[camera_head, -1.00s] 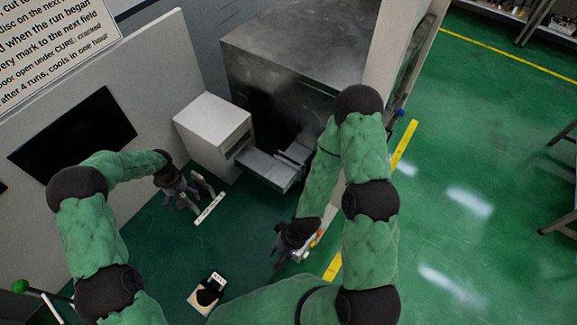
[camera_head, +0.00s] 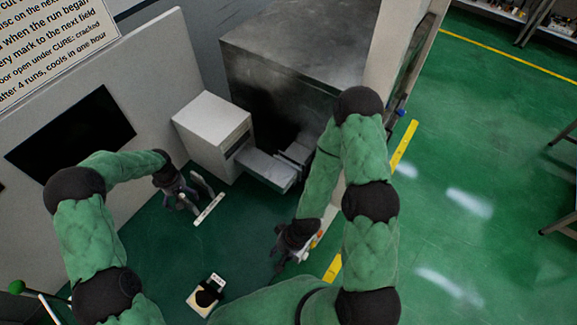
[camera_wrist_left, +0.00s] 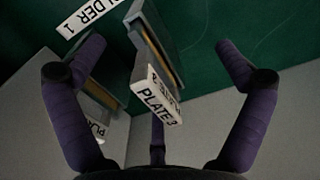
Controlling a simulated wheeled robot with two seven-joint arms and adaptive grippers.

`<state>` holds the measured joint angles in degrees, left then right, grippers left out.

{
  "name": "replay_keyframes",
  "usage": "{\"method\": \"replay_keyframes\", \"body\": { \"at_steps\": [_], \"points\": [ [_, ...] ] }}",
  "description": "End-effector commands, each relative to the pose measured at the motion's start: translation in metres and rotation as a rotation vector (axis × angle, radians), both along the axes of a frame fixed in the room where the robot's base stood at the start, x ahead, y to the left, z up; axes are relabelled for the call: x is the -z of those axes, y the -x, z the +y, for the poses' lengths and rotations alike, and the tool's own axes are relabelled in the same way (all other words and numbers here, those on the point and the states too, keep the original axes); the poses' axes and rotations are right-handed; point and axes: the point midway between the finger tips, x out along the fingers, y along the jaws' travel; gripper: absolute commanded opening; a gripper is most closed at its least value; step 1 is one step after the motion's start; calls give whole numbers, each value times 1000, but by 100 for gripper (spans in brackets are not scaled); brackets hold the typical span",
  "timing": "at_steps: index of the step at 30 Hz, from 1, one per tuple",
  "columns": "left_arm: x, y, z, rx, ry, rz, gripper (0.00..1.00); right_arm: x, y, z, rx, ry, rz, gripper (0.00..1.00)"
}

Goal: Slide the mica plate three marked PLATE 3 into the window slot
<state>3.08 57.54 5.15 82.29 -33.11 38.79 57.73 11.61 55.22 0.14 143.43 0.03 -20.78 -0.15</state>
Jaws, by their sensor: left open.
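In the left wrist view, the plate marked PLATE 3 (camera_wrist_left: 154,102) stands between the two spread fingers of my left gripper (camera_wrist_left: 160,50). Both fingers look apart from it. The label of another plate (camera_wrist_left: 98,130) shows lower left, partly hidden by the left finger. A white label ending in "LDER 1" (camera_wrist_left: 86,15) is at the upper left. In the head view, my left gripper (camera_head: 184,194) is low over the green surface by a white strip (camera_head: 209,209). My right gripper (camera_head: 292,243) is beside a white item; its fingers are unclear. I cannot make out the window slot.
A white box (camera_head: 212,128) and a large dark metal cabinet (camera_head: 290,55) stand behind the grippers. A grey metal piece (camera_head: 266,169) juts forward between them. A small pale item with a black patch (camera_head: 206,294) lies in front. Green surface is clear between the grippers.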

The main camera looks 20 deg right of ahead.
Motion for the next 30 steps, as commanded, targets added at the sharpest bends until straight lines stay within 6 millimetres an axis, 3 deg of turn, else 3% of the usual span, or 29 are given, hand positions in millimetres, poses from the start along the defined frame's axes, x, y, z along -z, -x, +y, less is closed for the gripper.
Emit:
{"method": "replay_keyframes", "body": {
  "at_steps": [5,6,16,30],
  "points": [
    [-1,0,0,0,-1,-1,100,0,0,0,0,0,0,40],
    [-1,0,0,0,-1,-1,94,0,0,0,0,0,0,40],
    [-1,0,0,0,0,0,1,0,0,0,0,0,0,40],
    [-8,0,2,-1,-2,2,0,-2,0,0,0,0,0,40]
  ]
}}
